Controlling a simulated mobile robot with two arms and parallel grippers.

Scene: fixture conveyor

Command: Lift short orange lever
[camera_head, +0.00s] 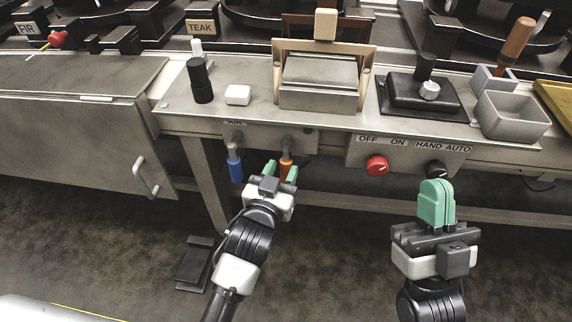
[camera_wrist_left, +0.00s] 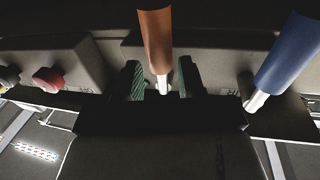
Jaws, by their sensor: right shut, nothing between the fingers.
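The short orange lever (camera_head: 286,161) hangs from the front panel under the AIR label, its lower end partly hidden by my left gripper. In the left wrist view its orange-brown handle (camera_wrist_left: 155,40) and thin metal shaft show between the fingers. My left gripper (camera_head: 281,172) is open, with one green finger on each side of the lever; the left wrist view shows gaps between the fingers (camera_wrist_left: 162,82) and the shaft. My right gripper (camera_head: 436,195) is shut and empty, below the switch panel.
A blue lever (camera_head: 236,170) hangs just left of the orange one. A switch panel (camera_head: 400,156) with a red knob (camera_head: 377,165) and a black knob (camera_head: 437,168) is to the right. A cabinet with a handle (camera_head: 146,178) stands at left. The floor below is mostly clear.

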